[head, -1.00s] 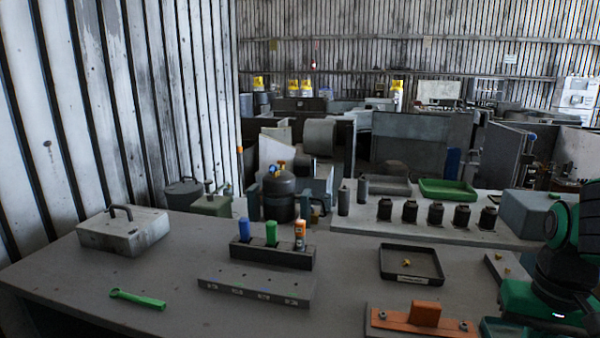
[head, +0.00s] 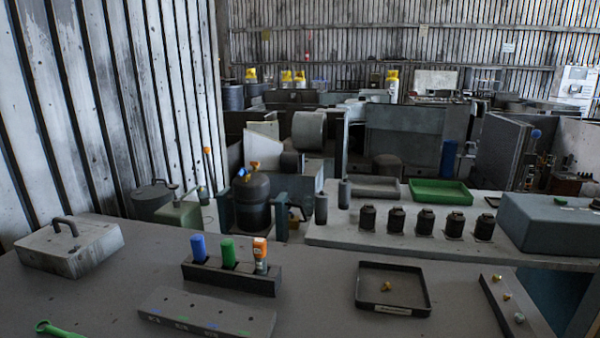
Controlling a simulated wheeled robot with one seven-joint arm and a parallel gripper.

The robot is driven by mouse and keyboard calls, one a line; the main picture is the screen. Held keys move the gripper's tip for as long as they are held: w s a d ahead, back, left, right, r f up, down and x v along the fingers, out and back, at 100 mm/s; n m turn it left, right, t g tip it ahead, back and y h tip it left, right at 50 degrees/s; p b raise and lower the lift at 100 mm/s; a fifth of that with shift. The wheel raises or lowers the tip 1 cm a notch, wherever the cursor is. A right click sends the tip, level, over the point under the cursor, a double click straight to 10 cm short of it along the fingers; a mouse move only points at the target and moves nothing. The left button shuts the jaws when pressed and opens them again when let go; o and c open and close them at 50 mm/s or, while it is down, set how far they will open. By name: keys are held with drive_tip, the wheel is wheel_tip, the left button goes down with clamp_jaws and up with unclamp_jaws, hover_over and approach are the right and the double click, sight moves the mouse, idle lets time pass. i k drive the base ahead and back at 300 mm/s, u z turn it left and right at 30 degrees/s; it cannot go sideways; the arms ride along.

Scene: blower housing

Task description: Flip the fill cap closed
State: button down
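I cannot make out a fill cap for certain. A grey-blue box (head: 550,228) stands at the right on the back bench, with a small green piece (head: 561,201) on its top, too small to tell what it is. A green-grey can (head: 180,216) with a raised fitting on top stands beyond the front table at the left. A dark round tank (head: 251,200) with a yellow and blue valve stands beside it. My gripper is not in view.
The front table (head: 110,285) holds a lidded grey box (head: 70,246), a rack of bottles (head: 231,275), a hole block (head: 207,315), a black tray (head: 393,306) and a green wrench (head: 58,330). Several dark jars and a green tray (head: 440,192) stand on the back bench (head: 350,237).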

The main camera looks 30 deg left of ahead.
sight(242, 171)
drive_tip(key=z, duration=1.05)
drive_tip(key=k, duration=1.8)
drive_tip(key=u, duration=2.6)
drive_tip(key=i, duration=0.95)
drive_tip(key=u, duration=0.1)
